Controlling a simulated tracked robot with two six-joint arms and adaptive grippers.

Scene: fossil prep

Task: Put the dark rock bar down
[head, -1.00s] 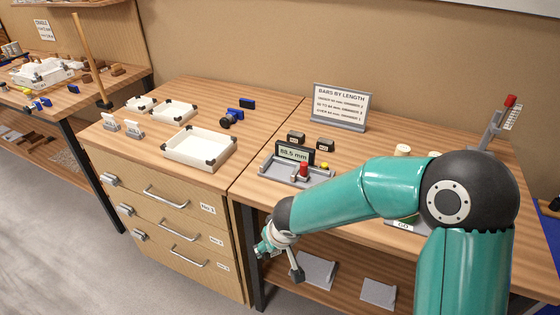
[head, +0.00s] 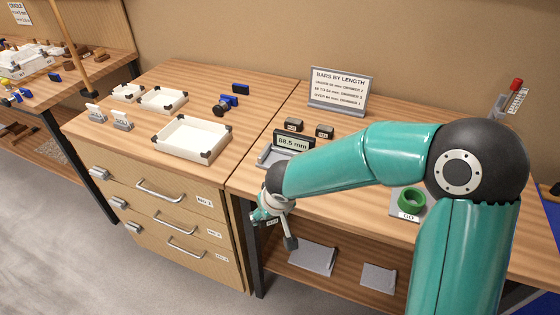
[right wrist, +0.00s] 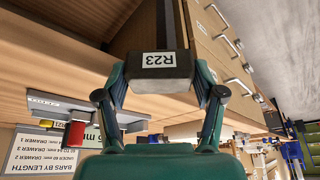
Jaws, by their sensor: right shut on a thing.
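My right gripper (head: 267,214) is in front of the bench's front edge, near the drawer cabinet. In the right wrist view my right gripper (right wrist: 161,88) is shut on a dark rock bar (right wrist: 160,81), whose end face carries a white R23 label. The bar's far end is not clearly seen. In the head view the bar is small and mostly hidden by the gripper. My left gripper is not in view.
A measuring stand with a display (head: 294,141) reading 68.5 mm sits behind my forearm. A "bars by length" sign (head: 340,92) is at the back. The cabinet's drawers (head: 172,207) are shut. A white tray (head: 192,138) sits on top.

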